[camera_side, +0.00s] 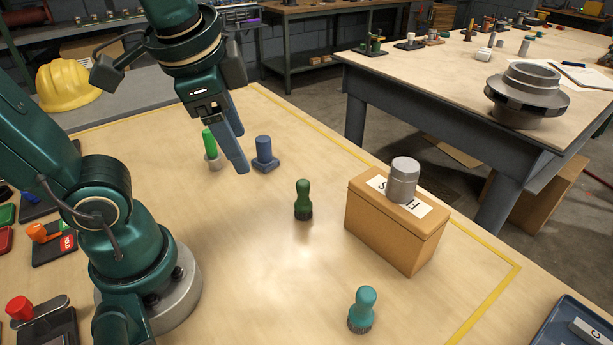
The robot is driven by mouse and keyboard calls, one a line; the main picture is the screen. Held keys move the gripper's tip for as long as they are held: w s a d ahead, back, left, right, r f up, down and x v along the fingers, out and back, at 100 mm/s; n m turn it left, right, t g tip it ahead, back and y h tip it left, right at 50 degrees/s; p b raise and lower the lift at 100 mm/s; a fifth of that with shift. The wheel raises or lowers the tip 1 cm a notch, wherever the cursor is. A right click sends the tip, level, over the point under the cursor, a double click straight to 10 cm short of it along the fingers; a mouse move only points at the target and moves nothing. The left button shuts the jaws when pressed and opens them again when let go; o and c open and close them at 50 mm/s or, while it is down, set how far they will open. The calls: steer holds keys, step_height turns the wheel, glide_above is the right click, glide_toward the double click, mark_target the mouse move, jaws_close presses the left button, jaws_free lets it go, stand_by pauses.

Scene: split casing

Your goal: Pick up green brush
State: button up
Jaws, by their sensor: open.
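The green brush (304,200) stands upright on the wooden bench, with a rounded dark green handle on a short dark base. It is near the middle of the side view, left of the cardboard box. My gripper (238,155) is open and empty, pointing down above the bench. It is up and to the left of the green brush, apart from it. The fingers overlap each other in this view, so the gap between them is hard to see.
A blue-handled piece (265,154) and a bright green-handled piece (209,147) stand near my gripper. A teal brush (362,309) stands at the front. The cardboard box (380,237) carries a grey metal cylinder (403,180). A blue tray (562,325) is at lower right.

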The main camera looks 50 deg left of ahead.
steer(key=w+a+m+g+y, duration=0.1)
steer(key=w+a+m+y, duration=0.3)
steer(key=m, duration=0.5)
steer(key=r+m+t+y, duration=0.1)
steer(key=m+t+y, duration=0.1)
steer(key=m+y, duration=0.55)
glide_above(305, 203)
steer(key=shift+m+h, duration=0.25)
steer(key=f, duration=1.8)
steer(key=shift+s+d+f, duration=0.1)
steer(key=shift+d+f, duration=0.1)
steer(key=shift+d, duration=0.15)
steer(key=shift+f, duration=0.3)
steer(key=shift+a+f, duration=0.15)
steer(key=shift+a, duration=0.1)
steer(key=shift+x, duration=2.3)
jaws_close()
